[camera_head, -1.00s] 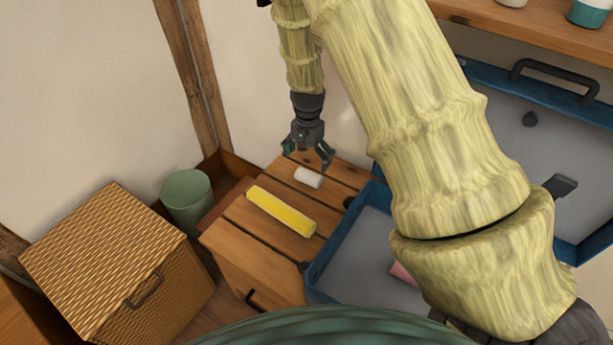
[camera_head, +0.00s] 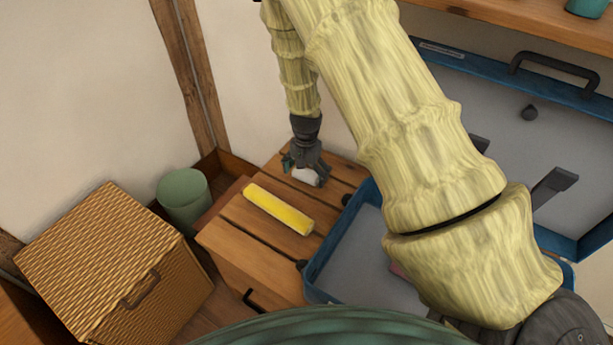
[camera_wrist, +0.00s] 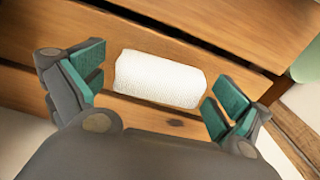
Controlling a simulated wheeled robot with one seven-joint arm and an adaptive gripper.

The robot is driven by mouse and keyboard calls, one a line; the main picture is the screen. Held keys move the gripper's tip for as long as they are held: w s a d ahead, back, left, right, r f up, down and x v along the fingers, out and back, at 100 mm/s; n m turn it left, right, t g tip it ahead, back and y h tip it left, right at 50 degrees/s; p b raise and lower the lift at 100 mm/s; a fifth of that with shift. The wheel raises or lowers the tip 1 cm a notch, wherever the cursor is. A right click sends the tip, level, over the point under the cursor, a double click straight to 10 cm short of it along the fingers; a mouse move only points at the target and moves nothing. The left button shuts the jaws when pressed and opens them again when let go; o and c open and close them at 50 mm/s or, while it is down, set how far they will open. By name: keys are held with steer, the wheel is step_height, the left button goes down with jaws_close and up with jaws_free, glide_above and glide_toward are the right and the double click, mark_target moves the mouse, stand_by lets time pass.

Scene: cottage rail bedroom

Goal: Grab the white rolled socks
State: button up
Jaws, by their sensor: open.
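The white rolled socks (camera_wrist: 158,79) lie on the slatted wooden top (camera_wrist: 215,22), seen in the wrist view as a white textured roll. My gripper (camera_wrist: 152,92) is open, with one green-padded finger beyond each end of the roll. A small gap shows at each end, wider on the left. In the head view the socks (camera_head: 305,176) are partly hidden by my gripper (camera_head: 306,174), which is low over them.
A yellow roll (camera_head: 278,209) lies on the same wooden top, near the socks. An open blue suitcase (camera_head: 318,268) stands to the right, partly hidden by my arm. A green bin (camera_head: 184,199) and a wicker basket (camera_head: 100,255) are at the left.

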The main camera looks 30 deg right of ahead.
steer(key=c, duration=1.1)
steer(key=shift+o, duration=0.2)
